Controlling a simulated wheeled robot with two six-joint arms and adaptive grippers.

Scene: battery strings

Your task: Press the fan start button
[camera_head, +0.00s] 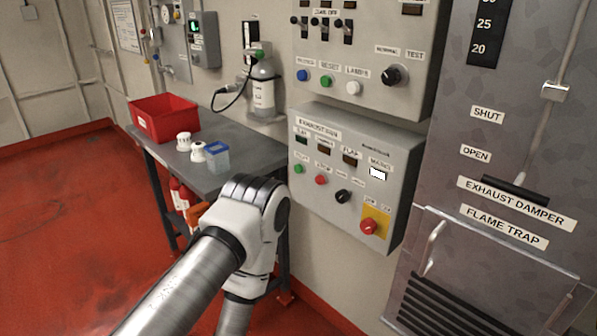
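The exhaust fan panel (330,215) is a grey wall box labelled "EXHAUST FAN", right of centre. A small green button (298,169) sits at its left, under a label too small to read surely; it looks like the start button. A red button (320,180) is just right of it, then a black knob (342,196). A red mushroom button on a yellow plate (369,226) is at the lower right. One arm of mine bends at a white joint just left of and below the panel; its far link runs down out of frame. Neither gripper is in view.
Another control panel (360,50) is above the fan panel. The exhaust damper duct (500,150) stands right. Red floor is open left.

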